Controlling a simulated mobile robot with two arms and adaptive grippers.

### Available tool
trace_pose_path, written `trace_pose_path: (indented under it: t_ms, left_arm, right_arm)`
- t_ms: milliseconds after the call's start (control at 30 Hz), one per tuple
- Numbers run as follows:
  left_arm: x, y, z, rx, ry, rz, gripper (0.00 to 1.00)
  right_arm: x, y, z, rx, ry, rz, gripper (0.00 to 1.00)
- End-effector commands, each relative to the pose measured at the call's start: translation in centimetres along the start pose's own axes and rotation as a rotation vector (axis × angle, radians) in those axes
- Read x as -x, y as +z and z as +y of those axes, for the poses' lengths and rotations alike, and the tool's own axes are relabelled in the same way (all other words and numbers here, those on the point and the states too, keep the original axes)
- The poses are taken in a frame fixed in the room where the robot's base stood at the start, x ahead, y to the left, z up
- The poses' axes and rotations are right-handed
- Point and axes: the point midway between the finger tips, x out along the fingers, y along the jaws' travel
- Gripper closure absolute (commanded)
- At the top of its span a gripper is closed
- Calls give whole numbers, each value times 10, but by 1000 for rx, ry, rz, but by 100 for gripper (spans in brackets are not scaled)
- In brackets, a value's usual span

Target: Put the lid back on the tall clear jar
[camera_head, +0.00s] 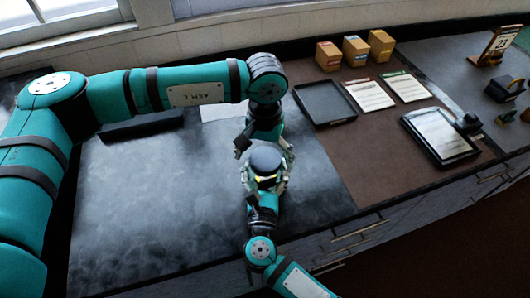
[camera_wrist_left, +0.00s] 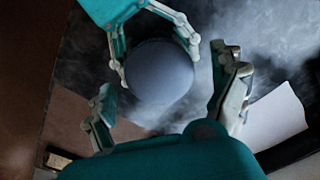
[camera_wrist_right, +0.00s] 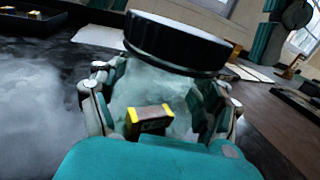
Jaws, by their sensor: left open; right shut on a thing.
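The clear jar (camera_wrist_right: 158,88) is held upright between the fingers of my right gripper (camera_wrist_right: 160,100), which is shut on it. The dark round lid (camera_wrist_right: 178,42) is at the top of the jar; I cannot tell whether it is fully seated. A small yellow and black block (camera_wrist_right: 151,120) shows at the jar's lower part; I cannot tell if it is inside. My left gripper (camera_head: 265,150) is open just behind and above the lid in the head view. In the left wrist view its fingers stand either side of the lid (camera_wrist_left: 158,71), apart from it.
The dark work surface (camera_head: 160,200) is mostly clear. A black tray (camera_head: 325,103), two printed sheets (camera_head: 370,95), several small boxes (camera_head: 355,50) and a tablet-like panel (camera_head: 440,135) lie to the right. A window is behind.

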Motion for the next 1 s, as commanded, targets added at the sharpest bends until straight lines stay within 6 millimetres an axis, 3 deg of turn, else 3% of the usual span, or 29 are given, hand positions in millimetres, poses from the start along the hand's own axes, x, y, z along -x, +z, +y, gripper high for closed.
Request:
trace_pose_path:
  t_ms: [133,267,700,1000]
  left_arm:
    - [3,0,0,0,0,1,5]
    - [18,0,0,0,0,2,5]
    - [104,-1,0,0,1,2,5]
    - [120,0,0,0,0,-1,5]
  right_arm:
    - [0,0,0,0,0,1,100]
    - [0,0,0,0,0,1,100]
    - [0,0,0,0,1,1,100]
    - [0,0,0,-1,1,1,100]
